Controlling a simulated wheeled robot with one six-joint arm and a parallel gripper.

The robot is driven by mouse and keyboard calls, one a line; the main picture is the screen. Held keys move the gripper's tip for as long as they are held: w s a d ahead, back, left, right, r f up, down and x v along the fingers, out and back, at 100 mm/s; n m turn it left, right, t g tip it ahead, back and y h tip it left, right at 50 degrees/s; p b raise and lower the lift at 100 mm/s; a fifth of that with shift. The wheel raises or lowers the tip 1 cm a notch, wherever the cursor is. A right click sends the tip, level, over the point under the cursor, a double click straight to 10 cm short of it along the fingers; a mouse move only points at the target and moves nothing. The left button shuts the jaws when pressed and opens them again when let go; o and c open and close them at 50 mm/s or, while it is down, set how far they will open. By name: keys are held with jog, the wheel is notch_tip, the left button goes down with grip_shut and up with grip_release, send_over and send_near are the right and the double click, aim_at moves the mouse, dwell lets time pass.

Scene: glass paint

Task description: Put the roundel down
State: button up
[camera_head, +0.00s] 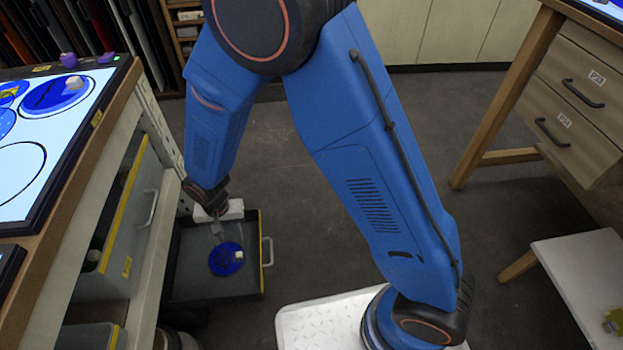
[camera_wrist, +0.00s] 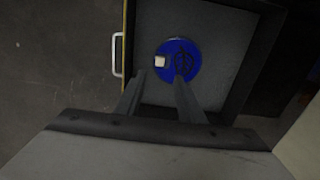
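The roundel (camera_head: 221,261) is a dark blue glass disc with a darker painted pattern and a small white block-shaped knob (camera_head: 239,255) near its edge. It lies flat in the open grey drawer (camera_head: 186,275). My gripper (camera_head: 217,229) is over the drawer, just above the roundel. In the wrist view, its two fingers (camera_wrist: 159,77) are apart with nothing between them. Beyond their tips are the roundel (camera_wrist: 184,51) and its white knob (camera_wrist: 160,61). The fingertips look clear of the knob, but the height gap is hard to judge.
The drawer's handle (camera_head: 268,251) faces right. A light table (camera_head: 30,170) at left bears other round glass pieces, with grey bins below. A wooden drawer cabinet (camera_head: 570,90) and a white-topped stool (camera_head: 585,275) stand at right.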

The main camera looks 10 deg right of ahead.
jog(key=w+d+r+t+y, duration=0.1)
jog(key=w+d+r, duration=0.1)
jog(key=d+r, duration=0.95)
jog(key=w+d+r+t, duration=0.1)
jog(key=w+d+r, duration=0.1)
jog(key=d+r, duration=0.95)
jog(key=s+d+r+t, duration=0.1)
jog(key=s+d+r, duration=0.5)
jog(key=s+d, duration=0.2)
jog(key=s+d+r+t+h, duration=0.1)
jog(key=s+d+r, duration=0.5)
jog(key=d, duration=0.5)
jog(key=s, duration=0.2)
jog(key=shift+s+d+n+t, duration=0.4)
jog(key=shift+a, duration=0.1)
